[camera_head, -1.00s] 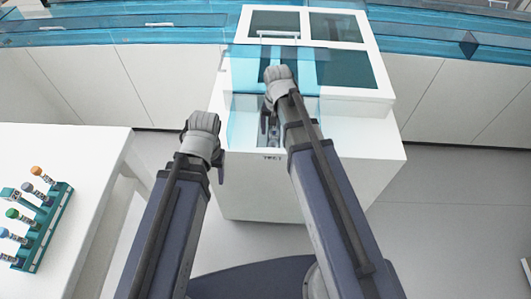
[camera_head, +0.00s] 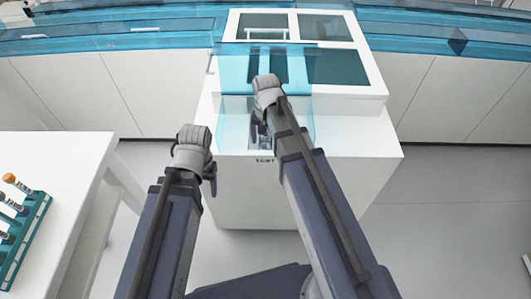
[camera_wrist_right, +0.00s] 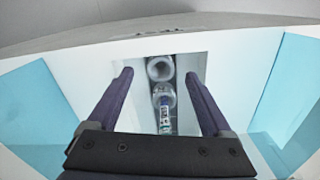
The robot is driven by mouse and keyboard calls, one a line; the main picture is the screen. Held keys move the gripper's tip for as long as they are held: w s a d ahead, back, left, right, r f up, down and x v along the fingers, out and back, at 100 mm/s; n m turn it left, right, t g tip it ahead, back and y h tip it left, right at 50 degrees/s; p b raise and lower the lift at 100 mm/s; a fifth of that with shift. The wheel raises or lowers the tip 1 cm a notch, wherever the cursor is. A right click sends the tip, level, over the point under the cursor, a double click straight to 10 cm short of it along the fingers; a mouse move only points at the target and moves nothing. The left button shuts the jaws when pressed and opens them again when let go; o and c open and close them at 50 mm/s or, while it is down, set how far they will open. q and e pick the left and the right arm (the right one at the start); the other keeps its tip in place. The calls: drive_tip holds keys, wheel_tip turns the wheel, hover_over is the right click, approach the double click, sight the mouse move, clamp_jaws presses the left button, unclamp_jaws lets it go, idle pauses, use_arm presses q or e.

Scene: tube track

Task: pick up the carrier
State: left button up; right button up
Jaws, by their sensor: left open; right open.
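In the right wrist view a slot in the white machine holds a clear round carrier (camera_wrist_right: 160,68) with an open, empty-looking top. Just below it in the picture is another clear round piece with a labelled tube (camera_wrist_right: 165,103). My right gripper (camera_wrist_right: 158,76) is open, its two dark fingers on either side of the slot and nothing held between them. In the head view my right gripper (camera_head: 260,128) is over the slot at the machine's front, and my arm hides much of it. My left gripper (camera_head: 210,172) is open and empty, left of the machine's front.
The white machine (camera_head: 300,190) has clear blue side panels (camera_head: 235,112) around the slot. A white table (camera_head: 60,165) at left carries a teal rack (camera_head: 30,240) of capped tubes. A long blue-topped counter (camera_head: 170,95) runs behind.

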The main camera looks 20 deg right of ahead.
sight(265, 144)
wheel_tip(265, 144, down, 3)
drive_tip(key=shift+w+f+b, duration=0.1)
drive_tip(key=shift+w+b, duration=0.05)
drive_tip(key=shift+b, duration=0.95)
use_arm(q)
wheel_tip(265, 144, down, 3)
use_arm(e)
drive_tip(key=c, duration=1.1)
